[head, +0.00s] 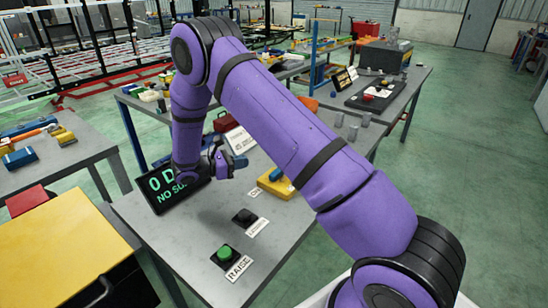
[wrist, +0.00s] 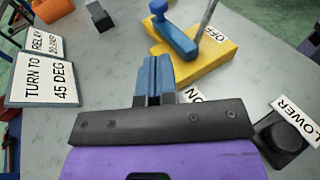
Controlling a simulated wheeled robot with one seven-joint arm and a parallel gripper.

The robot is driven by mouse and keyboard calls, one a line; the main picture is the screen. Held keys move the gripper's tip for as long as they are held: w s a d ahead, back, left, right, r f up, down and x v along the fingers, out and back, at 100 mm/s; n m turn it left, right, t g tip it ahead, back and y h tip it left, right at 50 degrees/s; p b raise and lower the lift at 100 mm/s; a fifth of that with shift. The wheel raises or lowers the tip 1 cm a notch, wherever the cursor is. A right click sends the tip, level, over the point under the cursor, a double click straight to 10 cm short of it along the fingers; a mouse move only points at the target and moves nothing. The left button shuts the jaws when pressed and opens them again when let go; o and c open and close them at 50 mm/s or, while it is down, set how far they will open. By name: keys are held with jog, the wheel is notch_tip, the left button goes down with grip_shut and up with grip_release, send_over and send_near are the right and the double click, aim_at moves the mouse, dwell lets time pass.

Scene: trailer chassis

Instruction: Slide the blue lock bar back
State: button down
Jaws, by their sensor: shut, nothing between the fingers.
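A blue bar (wrist: 174,36) with a round knob at one end lies on a yellow block (wrist: 215,62) marked OFF and ON. I cannot tell for sure whether it is the lock bar. The yellow block also shows in the head view (head: 277,187), where my arm partly covers it. My gripper (wrist: 154,62) has blue fingers shut together with nothing between them. It is above the grey table, in front of the block's near left side and apart from the bar. In the head view my gripper (head: 238,162) is left of the block.
A green RAISE button (head: 225,254) and a black LOWER button (head: 245,217) are on the table's near part. A black display (head: 160,192) is partly hidden by my arm. A sign reading TURN TO 45 DEG (wrist: 45,80) stands left. A grey table (head: 405,95) with several items is behind.

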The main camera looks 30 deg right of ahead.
jog(key=shift+a+f, duration=0.1)
jog(key=shift+f, duration=0.05)
jog(key=d, duration=0.4)
jog(key=s+d+f, duration=0.1)
jog(key=d, duration=0.4)
jog(key=d+f, duration=0.1)
jog(key=d, duration=0.4)
jog(key=shift+s, duration=0.3)
jog(key=shift+w+d, duration=0.35)
jog(key=shift+d, duration=0.5)
jog(key=shift+w+d, duration=0.3)
jog(key=shift+d, duration=0.55)
jog(key=shift+w+d, duration=0.35)
jog(key=shift+d, duration=0.5)
jog(key=shift+r, duration=0.1)
